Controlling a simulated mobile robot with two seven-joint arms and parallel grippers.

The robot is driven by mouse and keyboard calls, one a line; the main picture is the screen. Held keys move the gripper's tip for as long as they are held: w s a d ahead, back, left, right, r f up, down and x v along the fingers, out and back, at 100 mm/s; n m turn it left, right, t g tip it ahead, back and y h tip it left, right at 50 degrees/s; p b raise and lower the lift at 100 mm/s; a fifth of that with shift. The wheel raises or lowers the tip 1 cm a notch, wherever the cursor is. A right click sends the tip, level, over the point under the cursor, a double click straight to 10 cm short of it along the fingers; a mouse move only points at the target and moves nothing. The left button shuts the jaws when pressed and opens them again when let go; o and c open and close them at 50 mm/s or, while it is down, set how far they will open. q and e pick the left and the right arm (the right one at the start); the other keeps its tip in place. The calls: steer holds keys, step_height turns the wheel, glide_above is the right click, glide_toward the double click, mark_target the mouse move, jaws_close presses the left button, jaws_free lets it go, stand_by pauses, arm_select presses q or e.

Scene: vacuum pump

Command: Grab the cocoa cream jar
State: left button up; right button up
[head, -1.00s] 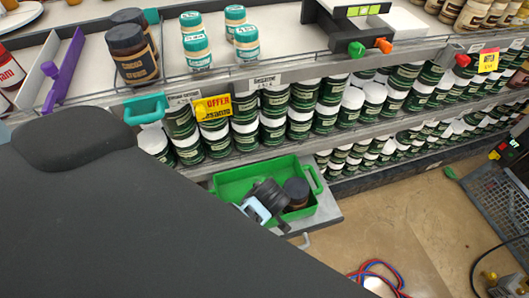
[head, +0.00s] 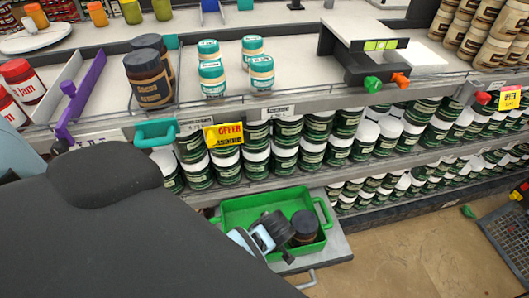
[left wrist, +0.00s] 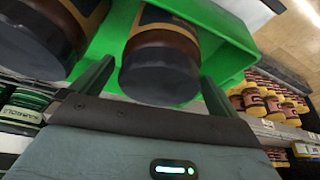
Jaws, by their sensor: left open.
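A dark-lidded brown jar (head: 305,226) stands in the green basket (head: 328,212) in the head view. My left gripper (head: 275,240) is at the basket, just left of this jar, partly hidden by my own arm. In the left wrist view a brown jar with a dark lid (left wrist: 160,62) lies between the two open, dark fingers of my left gripper (left wrist: 156,78). Contact cannot be told. A second similar jar (left wrist: 38,38) is at the upper left there. Two cocoa cream jars (head: 148,78) stand on the upper shelf. My right gripper is not in view.
Green-labelled jars (head: 318,130) fill the shelves behind the basket. Teal-lidded jars (head: 211,78) and a black stand with a level (head: 365,50) are on the upper shelf. The floor (head: 410,255) to the right is mostly clear.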

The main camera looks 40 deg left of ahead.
arm_select(q)
steer(key=x, duration=0.2)
steer(key=shift+f, duration=0.3)
steer(key=shift+w, duration=0.1)
steer(key=shift+c, duration=1.5)
steer(key=shift+r, duration=0.1)
steer(key=c, duration=1.1)
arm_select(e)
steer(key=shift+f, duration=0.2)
arm_select(q)
steer(key=shift+w+r, duration=0.1)
steer(key=shift+r, duration=0.1)
step_height(320, 180, up, 9)
steer(key=shift+f+p, duration=0.2)
steer(key=shift+p, duration=0.55)
steer(key=shift+a+r, duration=0.1)
steer(key=shift+r, duration=0.45)
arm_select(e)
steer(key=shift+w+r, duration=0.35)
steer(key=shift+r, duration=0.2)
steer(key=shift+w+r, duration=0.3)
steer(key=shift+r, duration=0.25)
